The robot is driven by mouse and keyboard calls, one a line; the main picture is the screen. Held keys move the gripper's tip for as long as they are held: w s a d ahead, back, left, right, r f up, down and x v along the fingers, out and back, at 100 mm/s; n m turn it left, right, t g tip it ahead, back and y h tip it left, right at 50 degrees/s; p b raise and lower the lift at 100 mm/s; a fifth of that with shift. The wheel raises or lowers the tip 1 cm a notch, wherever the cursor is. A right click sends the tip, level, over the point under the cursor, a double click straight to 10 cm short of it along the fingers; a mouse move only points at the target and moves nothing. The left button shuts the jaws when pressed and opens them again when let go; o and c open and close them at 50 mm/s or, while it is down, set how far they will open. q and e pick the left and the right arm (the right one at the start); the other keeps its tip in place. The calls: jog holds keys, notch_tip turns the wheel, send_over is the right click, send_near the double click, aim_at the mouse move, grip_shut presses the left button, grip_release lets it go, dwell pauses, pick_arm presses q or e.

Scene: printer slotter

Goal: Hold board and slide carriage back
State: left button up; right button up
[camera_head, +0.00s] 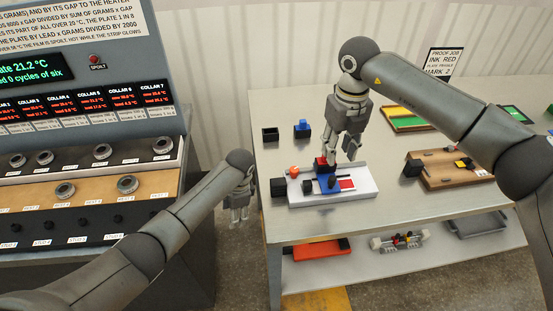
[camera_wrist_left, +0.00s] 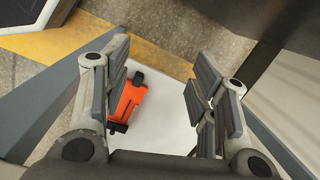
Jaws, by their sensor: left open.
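A white board (camera_head: 358,193) lies on the table's left part. It carries a blue carriage-like piece (camera_head: 328,184), a red block (camera_head: 321,163), an orange knob (camera_head: 294,171) and a red patch at the right. My right gripper (camera_head: 343,157) points down just above the board, beside the red block; whether its fingers touch anything is unclear. My left gripper (camera_head: 238,220) hangs open and empty off the table's left edge, apart from the board. In the left wrist view its two fingers (camera_wrist_left: 172,95) are spread wide, and the board is not seen there.
An orange-red piece (camera_head: 316,249) lies on the lower shelf; it also shows in the left wrist view (camera_wrist_left: 128,101). A wooden board (camera_head: 446,178) and a green-yellow tray (camera_head: 408,122) stand right. A black box (camera_head: 270,134) and a blue-black piece (camera_head: 302,128) stand behind. The console (camera_head: 85,150) is left.

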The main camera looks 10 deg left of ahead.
pick_arm(q)
jog(key=w+d+r+m, duration=0.1)
jog(key=d+r, duration=0.1)
jog(key=r, duration=0.3)
jog(key=w+d+r, duration=0.2)
jog(key=r, duration=0.3)
notch_tip(320, 180, up, 11)
jog(key=m+h, duration=0.2)
send_over(277, 182)
notch_tip(277, 182, down, 10)
jog(key=shift+f, duration=0.2)
jog(key=shift+c, duration=0.3)
